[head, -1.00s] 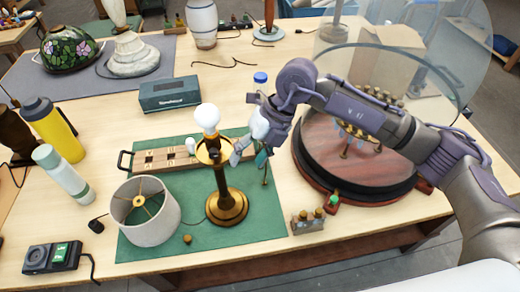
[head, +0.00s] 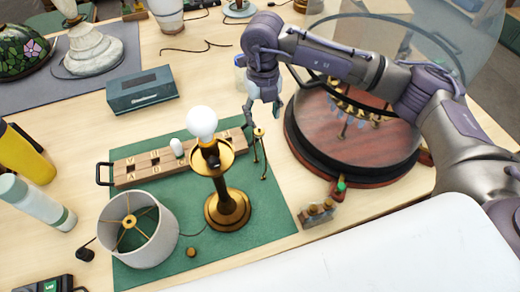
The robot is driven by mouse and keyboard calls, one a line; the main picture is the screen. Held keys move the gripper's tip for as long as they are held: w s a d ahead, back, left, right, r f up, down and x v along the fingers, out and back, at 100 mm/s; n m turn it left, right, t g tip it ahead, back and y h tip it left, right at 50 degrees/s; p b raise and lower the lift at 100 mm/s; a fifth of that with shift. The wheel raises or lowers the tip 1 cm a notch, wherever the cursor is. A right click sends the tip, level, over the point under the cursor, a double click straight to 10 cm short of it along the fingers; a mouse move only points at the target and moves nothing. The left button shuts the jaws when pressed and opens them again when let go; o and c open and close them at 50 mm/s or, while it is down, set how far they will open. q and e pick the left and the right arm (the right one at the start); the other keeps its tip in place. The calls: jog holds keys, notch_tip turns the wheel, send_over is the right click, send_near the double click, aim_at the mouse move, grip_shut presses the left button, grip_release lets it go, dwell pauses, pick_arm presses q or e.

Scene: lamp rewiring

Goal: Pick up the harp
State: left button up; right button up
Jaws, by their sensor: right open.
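A thin brass frame that looks like the harp (head: 260,155) stands on the green mat (head: 270,212), just right of the brass lamp (head: 228,208) with its white bulb (head: 202,122). My right gripper (head: 262,112) points down just above and behind the top of the harp in the picture. Its fingers are apart and nothing shows between them. I cannot tell whether a finger touches the harp. My left gripper is not in view.
A wooden tray (head: 125,173) with a small bulb is behind the lamp. A lampshade (head: 160,245) lies front left. A round red-brown stand (head: 345,160) under a clear cover is at right. A small block with brass fittings (head: 318,214) is near the front edge.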

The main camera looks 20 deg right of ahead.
aim_at(260, 128)
jog(key=f, duration=0.1)
jog(key=f+b, duration=0.1)
jog(key=f, duration=0.1)
jog(key=shift+w+a+f, duration=0.2)
jog(key=shift+w, duration=0.2)
notch_tip(260, 128, down, 2)
jog(key=shift+s+a, duration=0.1)
jog(key=shift+s, duration=0.05)
notch_tip(260, 128, down, 3)
jog(key=shift+r+b, duration=0.2)
jog(key=shift+b, duration=0.65)
jog(key=shift+f, duration=0.3)
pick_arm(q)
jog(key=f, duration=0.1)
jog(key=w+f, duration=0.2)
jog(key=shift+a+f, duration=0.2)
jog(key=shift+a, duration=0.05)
pick_arm(e)
jog(key=shift+r, duration=0.1)
grip_shut()
